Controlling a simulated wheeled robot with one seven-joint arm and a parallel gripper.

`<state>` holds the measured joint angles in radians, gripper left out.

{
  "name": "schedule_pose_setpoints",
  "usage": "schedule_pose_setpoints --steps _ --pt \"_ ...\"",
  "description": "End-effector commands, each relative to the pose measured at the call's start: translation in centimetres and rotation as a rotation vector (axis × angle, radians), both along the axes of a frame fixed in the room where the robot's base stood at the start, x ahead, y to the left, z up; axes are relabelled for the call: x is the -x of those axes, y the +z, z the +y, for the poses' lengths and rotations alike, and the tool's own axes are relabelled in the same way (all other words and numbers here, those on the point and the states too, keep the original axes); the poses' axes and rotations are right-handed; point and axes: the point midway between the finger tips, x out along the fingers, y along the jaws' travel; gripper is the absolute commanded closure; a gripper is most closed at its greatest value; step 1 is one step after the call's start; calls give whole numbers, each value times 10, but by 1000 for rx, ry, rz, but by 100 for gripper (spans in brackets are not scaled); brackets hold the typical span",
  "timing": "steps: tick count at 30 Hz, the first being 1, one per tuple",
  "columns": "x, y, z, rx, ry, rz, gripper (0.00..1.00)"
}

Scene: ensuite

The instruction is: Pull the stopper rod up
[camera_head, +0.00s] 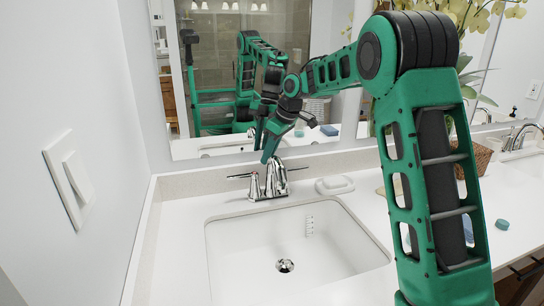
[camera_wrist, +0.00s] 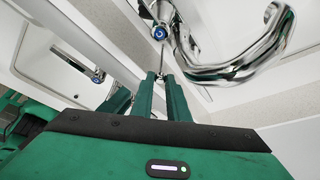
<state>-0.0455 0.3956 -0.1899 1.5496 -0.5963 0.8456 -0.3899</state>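The chrome faucet (camera_head: 270,182) stands behind the sink, and its curved spout shows large in the wrist view (camera_wrist: 245,62). A thin metal rod, which looks like the stopper rod (camera_wrist: 161,62), runs by the faucet to my fingertips in the wrist view. My gripper (camera_head: 267,158) points down behind the faucet, close to the mirror. In the wrist view my gripper (camera_wrist: 160,76) has its two green fingers close together with a narrow gap, with the rod's end at the tips. Whether they press on it I cannot tell. The rod is hidden in the head view.
The white sink (camera_head: 240,240) with its metal drain (camera_head: 285,265) lies in front. A soap dish (camera_head: 334,185) sits right of the faucet. The mirror (camera_head: 215,130) rises close behind, showing my arm's reflection. A wall with a switch (camera_head: 70,180) bounds the left.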

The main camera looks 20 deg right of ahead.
Motion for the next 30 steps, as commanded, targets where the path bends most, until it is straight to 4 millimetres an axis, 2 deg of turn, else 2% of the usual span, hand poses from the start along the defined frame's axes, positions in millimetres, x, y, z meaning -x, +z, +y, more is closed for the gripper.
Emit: schedule_pose_setpoints --steps 4,9,17,18,19,30 --pt "-1 7 -2 1 -3 -3 100" --pt "-1 28 -2 1 -5 -4 100" --pt "-2 31 -3 1 -5 -7 100" --pt "-2 31 -3 1 -5 -7 76" --pt "-2 31 -3 1 -5 -7 69" --pt "0 32 -3 1 -3 -3 67"
